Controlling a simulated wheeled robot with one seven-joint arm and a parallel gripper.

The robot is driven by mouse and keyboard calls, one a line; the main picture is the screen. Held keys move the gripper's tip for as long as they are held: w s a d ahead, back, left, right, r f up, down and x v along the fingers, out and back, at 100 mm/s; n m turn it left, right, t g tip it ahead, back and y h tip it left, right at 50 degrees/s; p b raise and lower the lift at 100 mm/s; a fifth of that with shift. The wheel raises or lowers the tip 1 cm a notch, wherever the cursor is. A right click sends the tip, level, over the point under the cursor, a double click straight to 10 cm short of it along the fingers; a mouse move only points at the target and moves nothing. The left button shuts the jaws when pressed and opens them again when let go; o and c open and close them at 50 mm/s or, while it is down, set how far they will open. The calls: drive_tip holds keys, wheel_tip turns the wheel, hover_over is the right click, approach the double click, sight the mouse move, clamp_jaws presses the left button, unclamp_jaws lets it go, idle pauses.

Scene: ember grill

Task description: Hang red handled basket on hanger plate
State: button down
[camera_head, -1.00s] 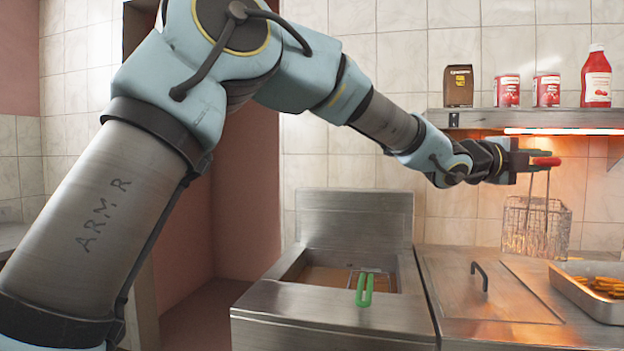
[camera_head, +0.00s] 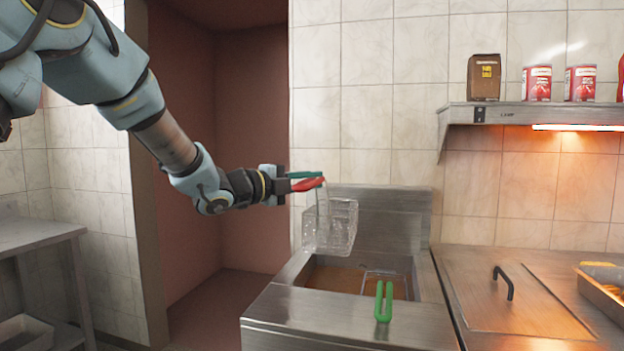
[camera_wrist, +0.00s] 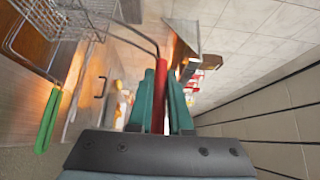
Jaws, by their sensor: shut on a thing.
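My gripper (camera_head: 304,181) is shut on the red handle (camera_head: 310,184) of a wire basket (camera_head: 340,230). In the wrist view the red handle (camera_wrist: 161,92) lies between the green fingers of my gripper (camera_wrist: 163,80). The basket hangs below the gripper, in front of the left part of the upright steel plate (camera_head: 392,212) at the back of the fryer. This plate seems to be the hanger plate; no hook shows on it. The basket looks empty, and its gap to the plate cannot be judged.
A green-handled basket (camera_head: 384,302) sits in the fryer well (camera_head: 335,278); it also shows in the wrist view (camera_wrist: 48,118). A steel lid with a black handle (camera_head: 503,283) and a tray (camera_head: 602,290) stand to the right. A shelf (camera_head: 540,113) holds cans and a bag.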

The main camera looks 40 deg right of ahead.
sight(325, 214)
drive_tip(key=w+d+f, duration=0.1)
drive_tip(key=d, duration=0.1)
drive_tip(key=w+d+f+b, duration=0.1)
drive_tip(key=d+f, duration=0.1)
drive_tip(key=shift+w, duration=0.15)
idle(0.8)
drive_tip(key=shift+f+b, duration=0.7)
drive_tip(key=shift+b, duration=0.1)
drive_tip(key=c, duration=0.8)
unclamp_jaws()
drive_tip(key=shift+o, duration=0.2)
